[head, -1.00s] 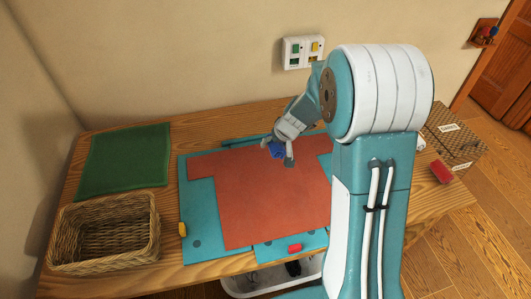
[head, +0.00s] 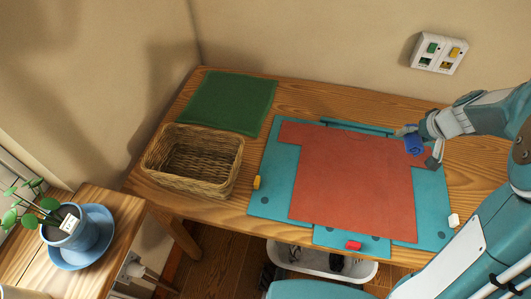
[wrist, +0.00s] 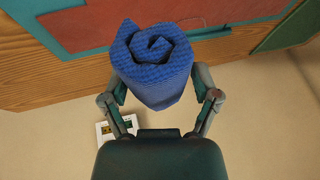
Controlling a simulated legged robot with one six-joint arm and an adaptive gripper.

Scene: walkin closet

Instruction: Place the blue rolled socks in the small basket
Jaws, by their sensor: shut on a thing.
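The blue rolled socks (head: 413,144) are in my gripper (head: 420,149), above the right part of the red shirt-shaped cloth. In the wrist view the socks (wrist: 153,62) show as a spiral roll between the two fingers of my gripper (wrist: 160,85). My gripper is shut on them. The small wicker basket (head: 190,183) stands on the table left of the red cloth, well apart from my gripper. Its visible inside is empty.
A red cloth (head: 350,180) lies on a teal board (head: 270,188) on the wooden table. A green cloth (head: 228,101) lies behind the basket. A potted plant (head: 66,228) stands on a side table at lower left.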

